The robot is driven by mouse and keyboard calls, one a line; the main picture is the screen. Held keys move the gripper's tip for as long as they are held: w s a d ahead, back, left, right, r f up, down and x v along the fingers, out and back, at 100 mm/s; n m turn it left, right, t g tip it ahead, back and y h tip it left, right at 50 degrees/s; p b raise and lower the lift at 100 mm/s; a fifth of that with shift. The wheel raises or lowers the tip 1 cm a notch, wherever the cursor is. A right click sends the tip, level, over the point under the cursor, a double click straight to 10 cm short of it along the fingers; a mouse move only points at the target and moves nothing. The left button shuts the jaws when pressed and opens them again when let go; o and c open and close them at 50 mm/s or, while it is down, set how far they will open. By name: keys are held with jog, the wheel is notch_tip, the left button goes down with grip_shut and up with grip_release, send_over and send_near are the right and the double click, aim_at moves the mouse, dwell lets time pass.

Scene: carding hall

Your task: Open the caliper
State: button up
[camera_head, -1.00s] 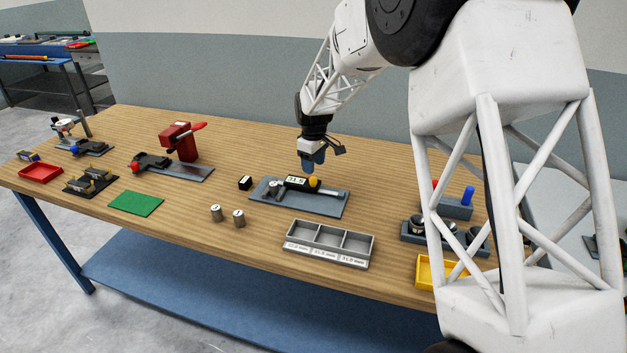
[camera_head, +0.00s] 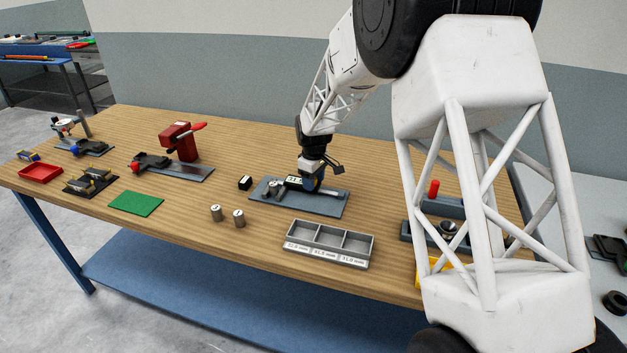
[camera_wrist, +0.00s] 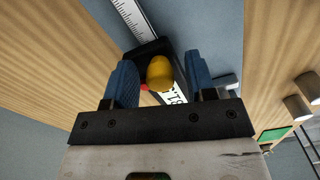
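The caliper (camera_head: 293,181) lies on a grey-blue base plate (camera_head: 312,208) in the middle of the bench. It has a dark slider with a white readout and a scaled beam. In the wrist view its scale (camera_wrist: 133,18) runs toward the top left. A yellow knob (camera_wrist: 160,72) on the slider stands between my blue fingers. My gripper (camera_head: 311,187) is down at the slider. In the wrist view my gripper (camera_wrist: 161,68) is open around the knob, with visible gaps on both sides. The fingers hide the knob in the head view.
A grey three-compartment tray (camera_head: 329,244) stands in front of the plate. Two metal cylinders (camera_head: 216,213) stand at its left. A small black block (camera_head: 245,183) is beside the plate. A red-handled press (camera_head: 181,140) and green mat (camera_head: 136,203) are farther left.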

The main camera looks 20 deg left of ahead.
grip_shut()
jog(key=shift+d, duration=1.95)
jog(key=shift+o, duration=0.4)
grip_release()
jog(key=shift+r, duration=0.1)
notch_tip(320, 180, up, 8)
jog(key=shift+f, duration=0.2)
